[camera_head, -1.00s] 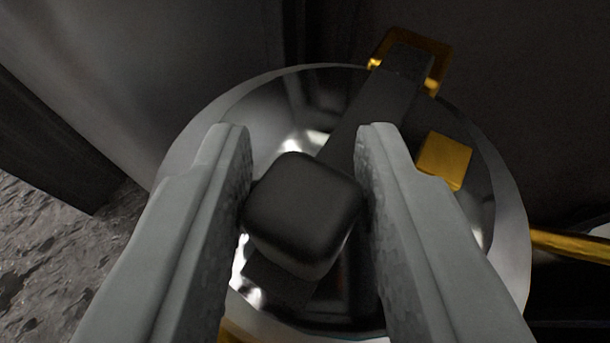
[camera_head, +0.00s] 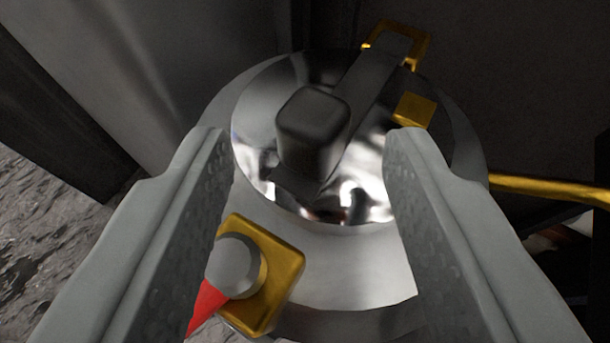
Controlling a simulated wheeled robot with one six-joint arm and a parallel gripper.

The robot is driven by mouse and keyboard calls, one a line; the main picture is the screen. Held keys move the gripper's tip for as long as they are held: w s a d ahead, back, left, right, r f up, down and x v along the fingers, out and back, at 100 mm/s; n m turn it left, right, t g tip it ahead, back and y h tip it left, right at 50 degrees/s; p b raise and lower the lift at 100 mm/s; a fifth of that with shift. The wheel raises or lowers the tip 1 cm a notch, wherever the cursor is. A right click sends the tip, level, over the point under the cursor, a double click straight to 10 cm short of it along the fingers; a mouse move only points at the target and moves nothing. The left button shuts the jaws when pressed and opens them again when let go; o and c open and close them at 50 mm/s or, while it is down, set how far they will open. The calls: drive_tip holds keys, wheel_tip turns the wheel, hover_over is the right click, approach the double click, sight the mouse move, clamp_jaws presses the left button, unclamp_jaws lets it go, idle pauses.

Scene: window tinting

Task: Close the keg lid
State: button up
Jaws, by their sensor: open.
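The keg (camera_head: 350,270) stands upright below my gripper, with a pale metal top. Its shiny round lid (camera_head: 360,190) lies over the opening; I cannot tell whether it is fully seated. A dark bar (camera_head: 365,85) crosses the lid and ends in a dark rounded knob (camera_head: 312,128). My gripper (camera_head: 307,140) is open, its two grey fingers apart on either side of the lid in the picture. The knob shows beyond and between the fingertips, and nothing is held.
A gold block with a grey cap (camera_head: 235,265) and a red part (camera_head: 205,305) sits on the keg's near side. A gold bracket (camera_head: 415,50) and small gold block (camera_head: 414,109) are at the far side. A gold rod (camera_head: 545,188) extends right. Dark walls stand close behind.

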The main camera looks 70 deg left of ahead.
drive_tip(key=v, duration=1.2)
drive_tip(key=shift+d+r, duration=0.2)
drive_tip(key=shift+d, duration=0.05)
drive_tip(key=shift+s, duration=0.15)
